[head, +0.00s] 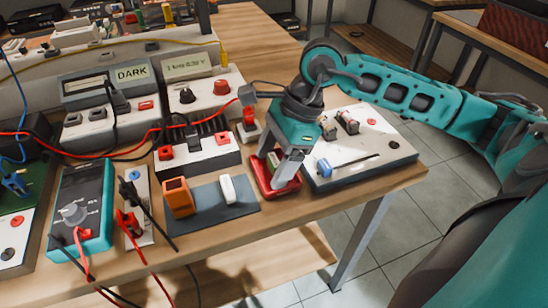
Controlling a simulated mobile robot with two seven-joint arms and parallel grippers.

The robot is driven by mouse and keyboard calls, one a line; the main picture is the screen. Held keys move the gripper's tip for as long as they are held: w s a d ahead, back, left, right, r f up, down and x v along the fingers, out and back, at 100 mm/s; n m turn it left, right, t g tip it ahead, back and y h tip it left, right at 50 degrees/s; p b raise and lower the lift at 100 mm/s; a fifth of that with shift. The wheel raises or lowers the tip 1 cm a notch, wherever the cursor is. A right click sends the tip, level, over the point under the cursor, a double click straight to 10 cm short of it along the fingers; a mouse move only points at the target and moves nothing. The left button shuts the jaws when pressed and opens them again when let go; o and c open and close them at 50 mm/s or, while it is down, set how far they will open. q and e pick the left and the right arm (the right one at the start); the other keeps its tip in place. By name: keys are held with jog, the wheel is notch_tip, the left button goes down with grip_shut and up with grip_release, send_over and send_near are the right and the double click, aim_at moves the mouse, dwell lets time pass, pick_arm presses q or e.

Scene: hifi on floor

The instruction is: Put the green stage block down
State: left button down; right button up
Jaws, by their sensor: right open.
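My right gripper (279,172) points down over a small red tray (262,181) near the front right of the workbench. Its jaws are open. An orange block (177,196) and a white block (227,188) stand on a dark grey mat (240,209) left of the tray. My left gripper is not in view.
A teal multimeter (82,212), red and black leads, and meter boxes (207,92) crowd the left and back. The bench's front edge is close.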

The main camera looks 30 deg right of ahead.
jog(key=shift+r, duration=0.25)
pick_arm(q)
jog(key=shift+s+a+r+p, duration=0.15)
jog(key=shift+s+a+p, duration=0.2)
jog(key=shift+p, duration=0.35)
pick_arm(e)
jog(key=v, duration=1.1)
jog(key=shift+d+r, duration=0.2)
jog(key=shift+r, duration=0.15)
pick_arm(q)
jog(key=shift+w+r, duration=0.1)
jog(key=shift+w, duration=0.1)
pick_arm(e)
jog(key=shift+s, duration=0.1)
